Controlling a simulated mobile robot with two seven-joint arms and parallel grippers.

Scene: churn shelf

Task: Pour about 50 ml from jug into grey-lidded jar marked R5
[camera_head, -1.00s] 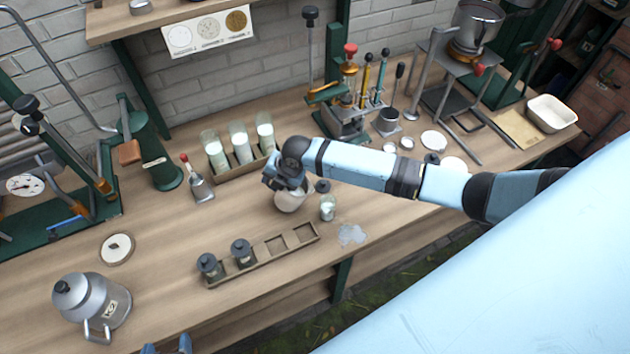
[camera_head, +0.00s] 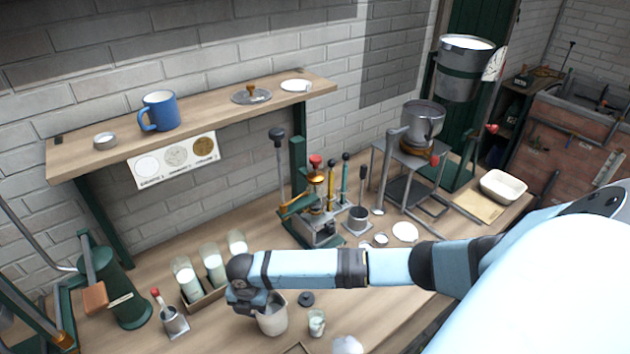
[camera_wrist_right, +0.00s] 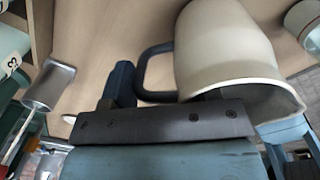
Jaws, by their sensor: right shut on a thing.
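My right gripper (camera_head: 248,292) is shut on the cream jug (camera_head: 272,316) by its dark handle, seen in the right wrist view (camera_wrist_right: 152,72). The jug looks roughly upright, and its contents are hidden. The jug body also fills the upper right of the wrist view (camera_wrist_right: 222,45). A small open glass jar (camera_head: 316,322) with white liquid stands just right of the jug, apart from it. A dark grey lid (camera_head: 306,299) lies behind that jar. I can read no R5 mark. My left gripper is out of view.
Tall milk-filled glasses (camera_head: 213,262) stand in a wooden rack behind the gripper. A metal tool with a red knob (camera_head: 172,318) is to the left. A pale patch (camera_head: 347,345) lies right of the jar. A burner stand (camera_head: 410,165) and a white basin (camera_head: 503,186) stand farther right.

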